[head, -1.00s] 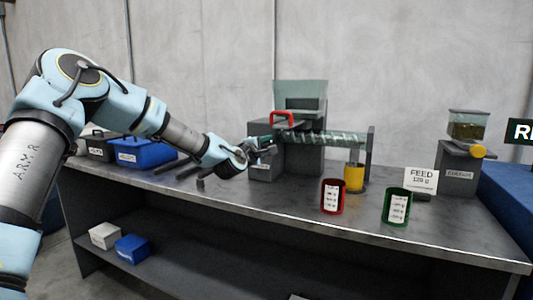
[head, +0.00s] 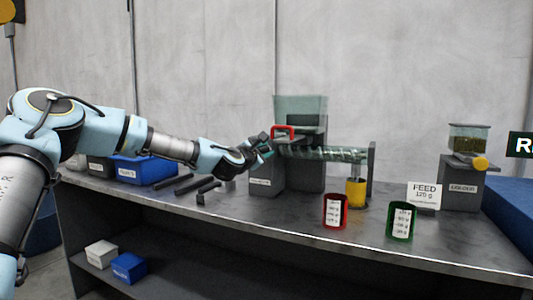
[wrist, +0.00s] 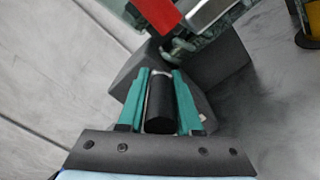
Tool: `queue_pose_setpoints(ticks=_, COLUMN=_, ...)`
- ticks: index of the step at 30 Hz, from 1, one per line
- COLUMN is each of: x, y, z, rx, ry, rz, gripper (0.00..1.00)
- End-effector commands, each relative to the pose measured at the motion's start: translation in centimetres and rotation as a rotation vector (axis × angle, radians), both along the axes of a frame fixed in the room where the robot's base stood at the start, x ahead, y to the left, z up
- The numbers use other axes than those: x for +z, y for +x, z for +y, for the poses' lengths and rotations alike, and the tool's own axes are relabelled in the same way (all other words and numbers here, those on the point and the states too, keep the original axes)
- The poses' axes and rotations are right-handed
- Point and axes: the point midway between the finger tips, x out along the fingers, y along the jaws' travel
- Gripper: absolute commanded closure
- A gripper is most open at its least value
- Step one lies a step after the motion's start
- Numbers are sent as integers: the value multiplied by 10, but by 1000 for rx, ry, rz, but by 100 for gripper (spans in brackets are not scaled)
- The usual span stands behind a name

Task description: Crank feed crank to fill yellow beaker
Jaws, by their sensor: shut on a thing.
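The feed machine has a clear hopper (head: 300,108) on a dark grey housing. A clear tube with a screw (head: 325,153) runs right from it. The yellow beaker (head: 356,193) stands upright below the tube's right end; its contents cannot be seen. My gripper (head: 264,145) is at the machine's left end. In the wrist view my gripper's teal fingers (wrist: 160,98) are shut on the dark cylindrical grip of the feed crank (wrist: 160,105). The rest of the crank is mostly hidden behind the gripper in the head view.
A red handle (head: 283,131) sits close above my gripper. A red beaker (head: 335,211) and a green beaker (head: 400,222) stand at the front. The FEED sign (head: 424,195) reads about 120 g. A second dispenser (head: 466,165) stands right. Dark bars (head: 190,186) lie left.

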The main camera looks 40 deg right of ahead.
Motion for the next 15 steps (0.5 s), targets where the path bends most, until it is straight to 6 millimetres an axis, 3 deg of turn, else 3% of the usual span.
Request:
queue_pose_setpoints(ticks=1, x=-7, y=0, z=1, rx=-2, ry=7, rz=14, gripper=100)
queue_pose_setpoints(ticks=11, x=-8, y=0, z=1, rx=-3, ry=7, rz=15, gripper=100)
queue_pose_setpoints(ticks=12, x=-8, y=-1, z=1, rx=-3, ry=7, rz=15, gripper=63)
queue_pose_setpoints(ticks=15, x=-6, y=-1, z=0, rx=-3, ry=6, rz=12, gripper=52)
